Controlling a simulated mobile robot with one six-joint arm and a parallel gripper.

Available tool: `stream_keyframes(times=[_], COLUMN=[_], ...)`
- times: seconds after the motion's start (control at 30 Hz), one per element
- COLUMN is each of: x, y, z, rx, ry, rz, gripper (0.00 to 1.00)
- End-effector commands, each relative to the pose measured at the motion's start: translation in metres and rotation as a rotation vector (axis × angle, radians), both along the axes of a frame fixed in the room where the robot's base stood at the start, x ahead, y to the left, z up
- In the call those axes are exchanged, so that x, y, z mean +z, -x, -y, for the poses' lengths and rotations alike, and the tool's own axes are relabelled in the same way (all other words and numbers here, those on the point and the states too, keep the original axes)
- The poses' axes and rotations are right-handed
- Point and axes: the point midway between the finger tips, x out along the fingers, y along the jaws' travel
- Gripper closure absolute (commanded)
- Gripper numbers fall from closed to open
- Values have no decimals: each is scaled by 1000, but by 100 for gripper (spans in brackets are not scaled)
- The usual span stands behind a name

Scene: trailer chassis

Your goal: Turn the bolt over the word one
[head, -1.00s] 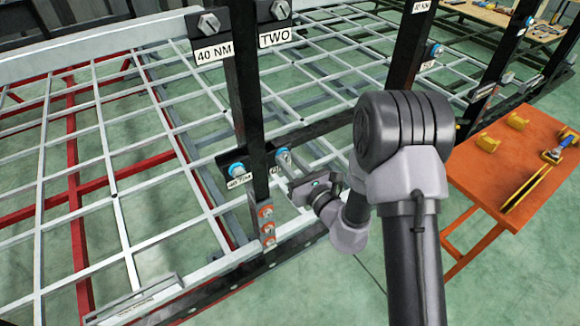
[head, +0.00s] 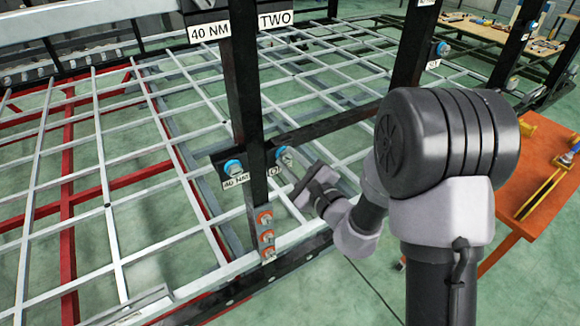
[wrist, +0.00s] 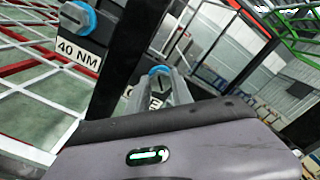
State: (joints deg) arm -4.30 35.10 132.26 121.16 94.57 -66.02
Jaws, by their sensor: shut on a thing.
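A bolt with a blue ring (head: 284,154) sits on the right side of the black post, over a mostly hidden white label (head: 274,170). In the wrist view this bolt (wrist: 159,72) has a slotted grey head. The letters of its label show only in part around my gripper, an O and an E at the ends. My gripper (wrist: 161,88) is shut on this bolt, with its fingers at the bolt's head. In the head view my gripper (head: 290,168) reaches it from the lower right. The exact finger contact is hard to see.
A second blue-ringed bolt (head: 233,167) over a 40 NM label (head: 236,183) sits close by on the left. Orange-ringed bolts (head: 266,237) run down the post below. A TWO label (head: 275,20) is higher up. An orange table (head: 546,150) with tools stands at the right.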

Motion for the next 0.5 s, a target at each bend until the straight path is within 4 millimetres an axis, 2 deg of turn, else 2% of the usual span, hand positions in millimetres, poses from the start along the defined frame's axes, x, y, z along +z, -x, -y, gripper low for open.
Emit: stream_keyframes(times=[0.5], x=[2], y=[-1], z=[0], rx=[-3], ry=[86], rz=[65], gripper=[100])
